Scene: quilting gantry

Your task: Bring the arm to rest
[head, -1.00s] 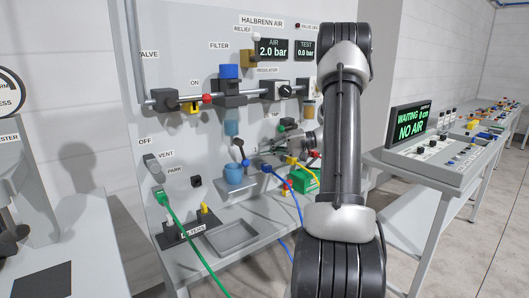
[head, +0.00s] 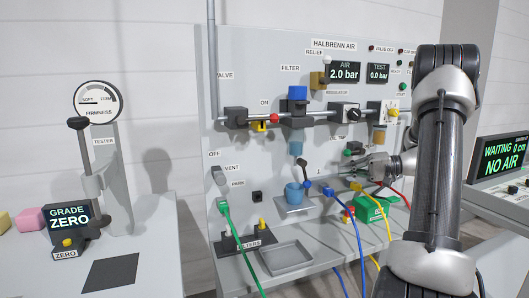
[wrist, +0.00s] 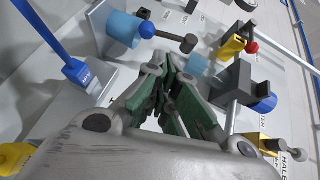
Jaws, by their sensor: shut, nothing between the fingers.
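My gripper (head: 345,173) is in front of the upright air panel (head: 262,70), partly beside my large arm link. It holds nothing, and its fingers are drawn together. In the wrist view my gripper (wrist: 163,88) shows its green-lined fingers close together with nothing between them. A blue cup (head: 294,194) sits left of the gripper on a small ledge, and it also shows in the wrist view (wrist: 122,30).
A green box (head: 370,208) and blue, yellow and red hoses are below the gripper. A green hose (head: 240,245) hangs at the left. An empty grey tray (head: 287,258) lies on the shelf. The firmness tester (head: 98,150) stands left; a "NO AIR" display (head: 500,155) stands right.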

